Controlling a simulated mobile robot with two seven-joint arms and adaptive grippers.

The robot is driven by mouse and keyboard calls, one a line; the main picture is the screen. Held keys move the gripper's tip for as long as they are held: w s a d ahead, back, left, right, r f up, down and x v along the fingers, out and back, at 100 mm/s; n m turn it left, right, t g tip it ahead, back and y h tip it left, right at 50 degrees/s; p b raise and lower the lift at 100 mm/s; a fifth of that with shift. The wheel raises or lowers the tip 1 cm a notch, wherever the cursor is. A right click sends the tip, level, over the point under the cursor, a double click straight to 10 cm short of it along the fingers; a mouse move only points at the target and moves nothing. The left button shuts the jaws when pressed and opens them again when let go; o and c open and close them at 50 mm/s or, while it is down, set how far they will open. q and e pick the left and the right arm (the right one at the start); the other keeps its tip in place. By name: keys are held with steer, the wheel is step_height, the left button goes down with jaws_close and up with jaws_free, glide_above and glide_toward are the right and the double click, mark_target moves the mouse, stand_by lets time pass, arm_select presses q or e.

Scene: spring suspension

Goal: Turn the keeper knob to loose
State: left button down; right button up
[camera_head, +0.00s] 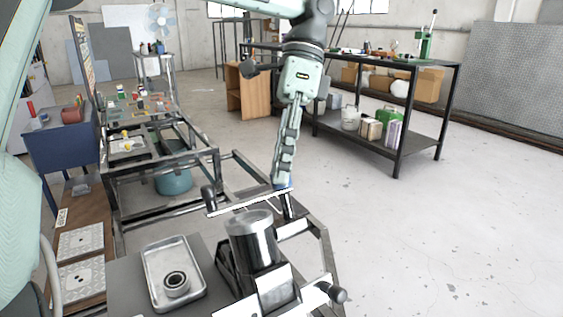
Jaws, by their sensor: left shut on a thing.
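My left gripper (285,184) reaches down from the top of the picture, its fingers pointing at the bench fixture. It is shut on a small part at the right end of a thin bar (245,203). That part, which looks like the keeper knob, is mostly hidden by the fingers; a bit of blue shows there. Its turn position cannot be read. A shiny metal cylinder (252,240) stands upright on the fixture just in front of the gripper. A dark round-ended handle (208,196) is at the bar's left end. My right gripper is not in view.
A metal tray (155,291) with a dark-centred ring (176,283) lies left of the cylinder. Another dark knob (338,294) sticks out at the lower right. A black shelf table (397,140) stands behind. The floor on the right is clear.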

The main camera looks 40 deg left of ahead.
arm_select(q)
steer(key=n+h, duration=0.1)
steer(key=n, duration=0.2)
steer(key=n+g+h, duration=0.1)
steer(key=n, duration=0.2)
steer(key=shift+w+a+n, duration=0.1)
steer(key=shift+a+n, duration=0.05)
steer(key=shift+n, duration=0.25)
steer(key=shift+h, duration=0.3)
steer(key=c, duration=1.2)
jaws_free()
steer(key=v, duration=0.7)
steer(key=shift+w, duration=0.2)
steer(key=shift+r, duration=0.1)
